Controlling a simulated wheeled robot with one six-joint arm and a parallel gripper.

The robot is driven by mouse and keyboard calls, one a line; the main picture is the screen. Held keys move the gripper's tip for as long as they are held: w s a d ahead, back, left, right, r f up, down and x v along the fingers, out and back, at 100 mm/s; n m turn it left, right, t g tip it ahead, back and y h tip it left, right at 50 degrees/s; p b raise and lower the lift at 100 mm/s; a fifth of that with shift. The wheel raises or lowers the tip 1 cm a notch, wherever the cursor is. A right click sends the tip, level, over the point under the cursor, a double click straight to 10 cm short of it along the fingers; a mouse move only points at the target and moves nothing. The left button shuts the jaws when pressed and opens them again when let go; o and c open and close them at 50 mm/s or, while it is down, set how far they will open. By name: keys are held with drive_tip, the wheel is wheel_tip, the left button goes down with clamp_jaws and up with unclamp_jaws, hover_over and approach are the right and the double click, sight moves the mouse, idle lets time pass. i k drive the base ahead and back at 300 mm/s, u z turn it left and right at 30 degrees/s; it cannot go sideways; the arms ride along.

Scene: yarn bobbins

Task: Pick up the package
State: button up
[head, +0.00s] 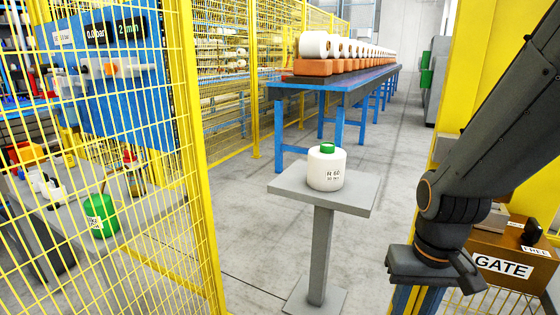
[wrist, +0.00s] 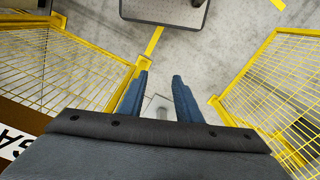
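No thing in view is plainly marked as the package. A white container (head: 326,170) with a green cap and a black-lettered label stands upright on a grey pedestal (head: 358,195) in the middle of the head view. A brown box-like body (head: 486,247) with a "GATE" sign (head: 503,267) is at the lower right, behind my arm. My gripper hangs at the lower right of the head view, apart from the container and pedestal. In the wrist view its two blue fingers point away from the camera, spread apart with nothing held between them (wrist: 161,80).
Yellow mesh fencing (head: 215,250) rises at the left; a green bottle (head: 101,215) is behind it. A blue table (head: 310,92) with a row of white bobbins runs into the back. Floor around the pedestal is clear. Yellow mesh (wrist: 275,90) flanks my gripper in the wrist view.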

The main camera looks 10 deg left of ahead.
sight(327, 162)
drive_tip(key=u, duration=0.7)
drive_tip(key=i, duration=0.9)
drive_tip(key=u, duration=0.7)
